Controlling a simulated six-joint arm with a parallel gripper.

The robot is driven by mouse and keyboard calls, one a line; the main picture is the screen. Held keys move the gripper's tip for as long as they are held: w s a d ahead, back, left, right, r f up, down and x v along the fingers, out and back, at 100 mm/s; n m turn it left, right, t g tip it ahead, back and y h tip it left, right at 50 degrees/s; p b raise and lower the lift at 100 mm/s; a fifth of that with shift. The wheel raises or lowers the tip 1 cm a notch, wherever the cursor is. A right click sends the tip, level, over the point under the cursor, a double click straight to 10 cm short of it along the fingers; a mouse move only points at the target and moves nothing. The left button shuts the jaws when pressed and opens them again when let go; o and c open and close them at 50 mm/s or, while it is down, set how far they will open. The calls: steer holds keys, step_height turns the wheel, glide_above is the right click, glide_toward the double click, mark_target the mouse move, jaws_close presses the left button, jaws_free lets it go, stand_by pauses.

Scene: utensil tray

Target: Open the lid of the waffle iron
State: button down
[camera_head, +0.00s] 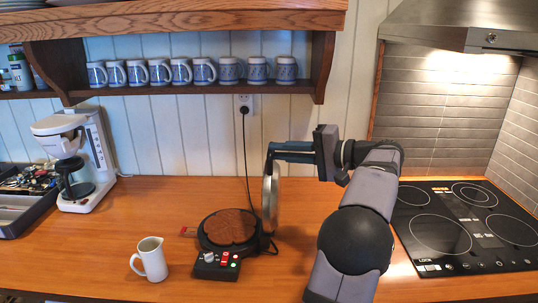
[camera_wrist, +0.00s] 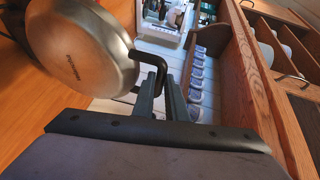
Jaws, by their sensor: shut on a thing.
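The waffle iron (camera_head: 228,230) sits on the wooden counter, with its dark round lower plate exposed. Its silver lid (camera_head: 275,195) stands upright at the right side of the base, seen nearly edge-on; the round metal lid also shows in the wrist view (camera_wrist: 80,50). The black lid handle (camera_wrist: 152,64) runs from the lid's edge to between my fingers. My gripper (camera_head: 272,150) is at the top of the lid, reaching in from the right, and shut on the handle. In the wrist view my gripper's fingers (camera_wrist: 163,88) meet around the handle's end.
A white pitcher (camera_head: 151,259) stands left of the waffle iron. A coffee maker (camera_head: 75,160) and utensil tray (camera_head: 30,215) are further left. A shelf (camera_head: 200,90) with several mugs hangs above. A black cooktop (camera_head: 465,225) lies at right. Clear counter lies behind the pitcher.

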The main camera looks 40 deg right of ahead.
steer(key=shift+s+d, duration=0.15)
steer(key=shift+s, duration=0.1)
steer(key=c, duration=1.8)
jaws_free()
steer(key=shift+o, duration=0.2)
steer(key=b+v, duration=0.1)
steer(key=v, duration=0.6)
steer(key=shift+s+d, duration=0.1)
steer(key=shift+s, duration=0.1)
